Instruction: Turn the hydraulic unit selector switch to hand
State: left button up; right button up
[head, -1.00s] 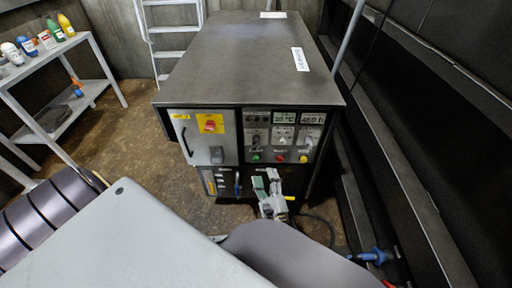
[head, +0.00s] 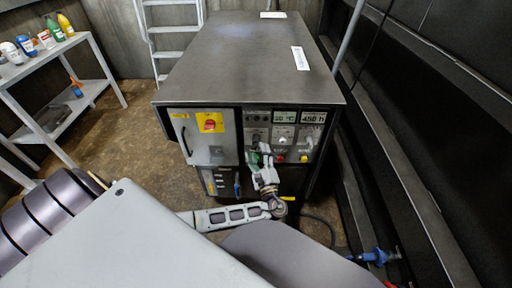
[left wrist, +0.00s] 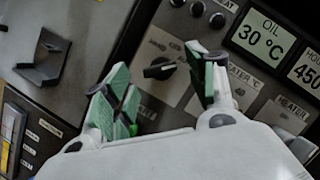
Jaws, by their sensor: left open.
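A black selector switch (left wrist: 160,68) sits on a light label plate on the grey control panel in the left wrist view. The lettering on its plate is too blurred to read. My left gripper (left wrist: 160,92) is open, with its green-padded fingers on either side of the switch in that view. The switch lies beyond the fingertips, and I see no contact. In the head view my left gripper (head: 259,157) is in front of the lower left part of the control panel (head: 272,137) and hides some of it. My right gripper is not in view.
The panel has an oil display (left wrist: 262,38) reading 30 °C and an hours display (head: 313,117). A cabinet door (head: 190,145) with a red-on-yellow switch (head: 210,122) is left of the panel. A shelf (head: 50,50) with bottles stands far left; a dark wall runs along the right.

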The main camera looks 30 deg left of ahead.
aim_at(256, 145)
pick_arm(q)
jog(key=shift+x, duration=1.55)
jog(key=shift+w+a, duration=0.1)
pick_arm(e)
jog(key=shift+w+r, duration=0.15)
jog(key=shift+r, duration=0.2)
pick_arm(q)
jog(key=c, duration=1)
jog(key=shift+c, duration=0.2)
